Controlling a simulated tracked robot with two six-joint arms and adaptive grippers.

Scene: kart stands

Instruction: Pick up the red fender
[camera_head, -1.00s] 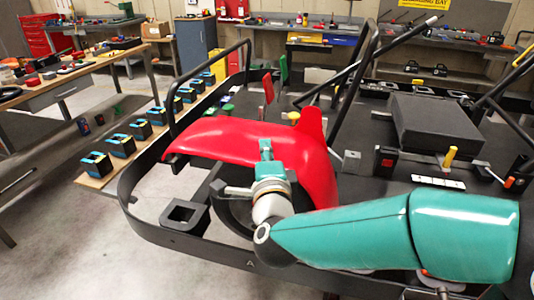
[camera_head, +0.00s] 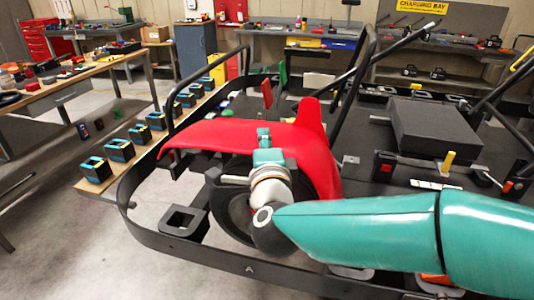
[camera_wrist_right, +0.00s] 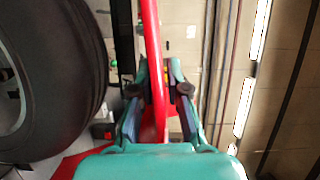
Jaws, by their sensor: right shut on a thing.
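The red fender (camera_head: 222,134) is a curved glossy panel above the kart's dark wheel (camera_head: 238,212), with an upright fin at its right end. My right gripper (camera_head: 264,140) is shut on the fender's near edge. In the right wrist view the fender (camera_wrist_right: 152,50) shows as a thin red strip running between the two fingers of the right gripper (camera_wrist_right: 157,95), and the tire (camera_wrist_right: 60,75) stands to the left. The wheel shows below the fender. Part of the fender and wheel is hidden by my wrist. My left gripper is not in view.
The kart's black frame rail (camera_head: 150,228) curves around the wheel, with a black tube hoop behind the fender. A dark box (camera_head: 432,128) sits on the kart at right. A low shelf (camera_head: 90,190) with several blue-black blocks stands at left. Clear floor lies at front left.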

